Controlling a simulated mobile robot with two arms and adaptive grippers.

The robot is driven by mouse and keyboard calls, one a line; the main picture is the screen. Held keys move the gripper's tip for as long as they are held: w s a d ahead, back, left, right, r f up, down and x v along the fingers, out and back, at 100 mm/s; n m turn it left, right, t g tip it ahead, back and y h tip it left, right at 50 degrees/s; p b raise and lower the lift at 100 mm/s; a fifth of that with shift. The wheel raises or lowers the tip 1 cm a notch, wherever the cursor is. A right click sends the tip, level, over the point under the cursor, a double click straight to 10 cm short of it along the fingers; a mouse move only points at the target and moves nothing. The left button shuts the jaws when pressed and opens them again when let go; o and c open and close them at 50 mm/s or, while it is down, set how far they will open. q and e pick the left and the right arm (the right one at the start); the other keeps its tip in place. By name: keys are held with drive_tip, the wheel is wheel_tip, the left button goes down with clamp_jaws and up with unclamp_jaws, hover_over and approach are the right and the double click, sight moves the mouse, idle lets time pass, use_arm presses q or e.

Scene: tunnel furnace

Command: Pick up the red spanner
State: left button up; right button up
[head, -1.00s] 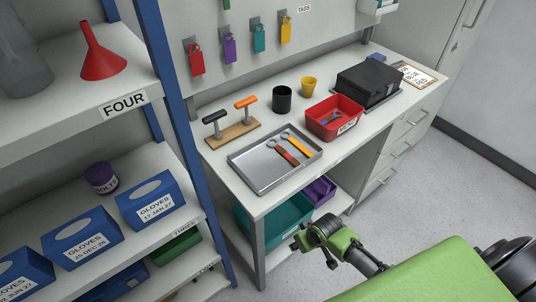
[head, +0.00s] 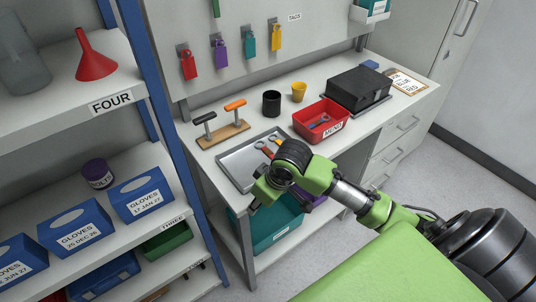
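The red spanner (head: 267,152) lies in the grey metal tray (head: 232,170) on the workbench. Only its ring end and a bit of red handle show; my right arm hides the rest. An orange-yellow spanner (head: 276,141) lies beside it, also partly hidden. My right gripper (head: 260,194) appears in front of the tray's near right corner in the head view. Whether its fingers are open or shut is unclear. My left gripper is not in view.
A red bin (head: 305,127) with a blue-grey item inside, a black cup (head: 271,103), a yellow cup (head: 299,92) and a wooden stand (head: 222,135) with two T-handles surround the tray. A blue-posted shelf (head: 152,80) stands left. A teal bin (head: 275,230) sits below the bench.

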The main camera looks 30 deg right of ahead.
drive_tip(key=shift+m, duration=0.3)
drive_tip(key=w+d+r, duration=0.1)
drive_tip(key=w+d, duration=0.1)
drive_tip(key=w+d+r, duration=0.2)
drive_tip(key=shift+w+r, duration=0.15)
drive_tip(key=shift+w, duration=0.05)
drive_tip(key=w+d+r+m, duration=0.2)
drive_tip(key=w+d+r, duration=0.3)
drive_tip(key=d+r, duration=0.4)
drive_tip(key=p, duration=0.1)
approach(270, 153)
drive_tip(key=shift+w+a+f+m+h, duration=0.1)
drive_tip(key=shift+a+f+m+h, duration=0.15)
drive_tip(key=shift+f, duration=0.25)
drive_tip(key=shift+a+f+m+h, duration=0.1)
drive_tip(key=shift+a+f+h, duration=0.05)
drive_tip(key=shift+a+f, duration=0.3)
drive_tip(key=shift+t, duration=0.3)
drive_tip(key=shift+d+p+x, duration=0.15)
drive_tip(key=shift+p+x, duration=0.35)
drive_tip(key=shift+x, duration=0.9)
drive_tip(key=shift+d+p+x, duration=0.2)
drive_tip(key=shift+p+x, duration=0.25)
drive_tip(key=shift+x, duration=0.95)
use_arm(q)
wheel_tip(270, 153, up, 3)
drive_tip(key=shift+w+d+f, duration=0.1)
use_arm(e)
clamp_jaws()
